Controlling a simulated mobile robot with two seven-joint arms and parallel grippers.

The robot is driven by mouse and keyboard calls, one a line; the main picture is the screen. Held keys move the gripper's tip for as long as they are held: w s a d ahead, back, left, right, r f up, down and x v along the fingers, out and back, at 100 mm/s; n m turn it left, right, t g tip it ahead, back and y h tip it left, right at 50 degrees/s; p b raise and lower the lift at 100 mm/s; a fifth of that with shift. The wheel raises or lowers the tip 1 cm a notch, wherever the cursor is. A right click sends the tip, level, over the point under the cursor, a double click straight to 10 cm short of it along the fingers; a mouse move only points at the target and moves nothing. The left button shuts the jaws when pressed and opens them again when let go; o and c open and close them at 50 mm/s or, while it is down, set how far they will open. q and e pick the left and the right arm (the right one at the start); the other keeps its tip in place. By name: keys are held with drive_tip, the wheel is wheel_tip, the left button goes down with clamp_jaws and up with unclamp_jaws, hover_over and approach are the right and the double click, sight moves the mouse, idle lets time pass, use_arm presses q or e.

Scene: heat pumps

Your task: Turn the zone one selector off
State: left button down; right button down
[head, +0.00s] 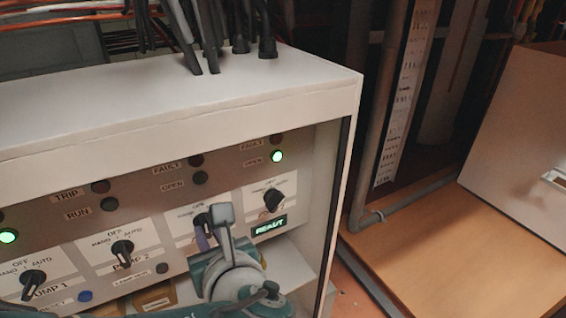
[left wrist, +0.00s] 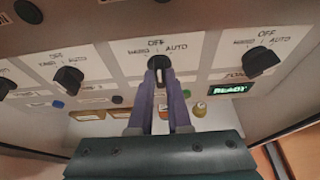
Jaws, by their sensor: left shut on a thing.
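The selector between the PUMP 2 selector and the rightmost selector is a black knob (left wrist: 158,62) on a white plate marked HAND, OFF and AUTO. I take it as the zone one selector; its name label is hidden. The knob looks roughly upright under OFF, but its exact pointing is hard to tell. My left gripper (left wrist: 160,84) has its two purple fingers closed around the knob. In the head view my left gripper (head: 203,232) covers most of that knob. The OPEN lamp (head: 200,177) above it is dark. My right gripper is not in view.
The PUMP 2 selector (head: 122,250) is to the left, the rightmost selector (head: 273,197) to the right. A green READY display (head: 269,226) is close by on the right. The rightmost OPEN lamp (head: 277,156) is lit green. The white cabinet top (head: 150,95) overhangs the panel.

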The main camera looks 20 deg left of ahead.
use_arm(q)
drive_tip(key=shift+f, duration=0.15)
drive_tip(key=c, duration=0.9)
unclamp_jaws()
drive_tip(key=shift+o, duration=0.2)
drive_tip(key=shift+s+d+r+p, duration=0.15)
drive_tip(key=shift+d+r+p, duration=0.1)
drive_tip(key=shift+r+p, duration=0.05)
drive_tip(key=p+v, duration=0.3)
drive_tip(key=v, duration=0.6)
drive_tip(key=shift+s+p, duration=0.15)
drive_tip(key=shift+p, duration=0.2)
